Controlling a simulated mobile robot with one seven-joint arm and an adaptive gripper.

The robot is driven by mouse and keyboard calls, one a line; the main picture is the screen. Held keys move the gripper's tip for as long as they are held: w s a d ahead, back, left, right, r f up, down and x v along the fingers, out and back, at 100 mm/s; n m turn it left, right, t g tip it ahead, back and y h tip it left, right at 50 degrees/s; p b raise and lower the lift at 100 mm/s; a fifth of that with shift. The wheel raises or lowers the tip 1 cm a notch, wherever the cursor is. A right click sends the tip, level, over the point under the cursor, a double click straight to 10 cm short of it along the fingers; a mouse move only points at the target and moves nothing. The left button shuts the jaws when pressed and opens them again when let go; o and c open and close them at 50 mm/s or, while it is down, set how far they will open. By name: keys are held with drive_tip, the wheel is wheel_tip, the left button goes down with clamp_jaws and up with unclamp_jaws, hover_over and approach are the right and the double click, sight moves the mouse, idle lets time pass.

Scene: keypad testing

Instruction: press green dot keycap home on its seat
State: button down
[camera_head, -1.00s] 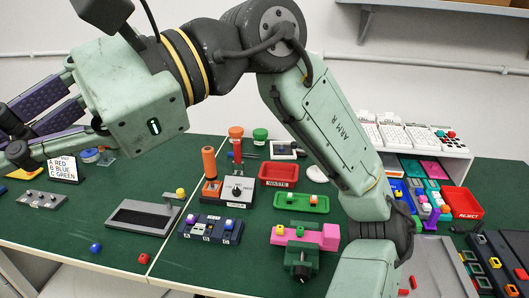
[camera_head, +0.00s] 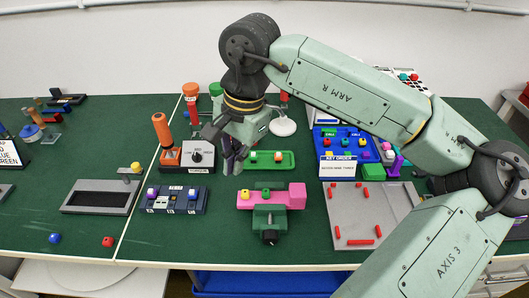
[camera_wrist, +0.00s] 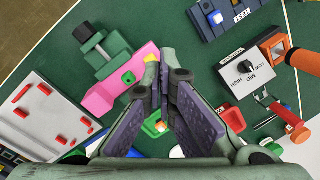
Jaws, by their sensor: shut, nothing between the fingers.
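A pink block (camera_head: 288,195) lies across a dark green vise (camera_head: 269,219). A yellow keycap (camera_head: 245,195) sits on its left end and a small bright green piece (camera_head: 266,192) on its middle. I take the green piece for the green dot keycap, but no dot is readable. In the wrist view the pink block (camera_wrist: 99,98), green piece (camera_wrist: 128,77) and yellow keycap (camera_wrist: 151,57) show left of my fingers. My gripper (camera_head: 231,168) points down above the table, behind and left of the pink block. Its fingers are shut and empty, their tips together in the wrist view (camera_wrist: 163,70).
A green tray (camera_head: 287,153) with small keycaps lies just right of my gripper. A knob box (camera_head: 199,163) and orange-handled tool (camera_head: 163,131) stand left. A dark keyed fixture (camera_head: 173,208) lies front left. A grey plate (camera_head: 342,205) with red bars lies right.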

drive_tip(key=h, duration=0.2)
hover_over(266, 190)
wheel_tip(266, 190, down, 2)
drive_tip(key=shift+f, duration=0.1)
drive_tip(key=shift+s+f+b, duration=0.1)
drive_tip(key=shift+f+b, duration=1.45)
drive_tip(key=shift+f, duration=1.4)
drive_tip(key=shift+f+b, duration=0.4)
drive_tip(key=shift+b, duration=0.15)
drive_tip(key=shift+r, duration=0.2)
drive_tip(key=shift+r+p, duration=0.6)
drive_tip(key=shift+r, duration=0.75)
wheel_tip(266, 190, up, 12)
drive_tip(key=shift+f, duration=0.15)
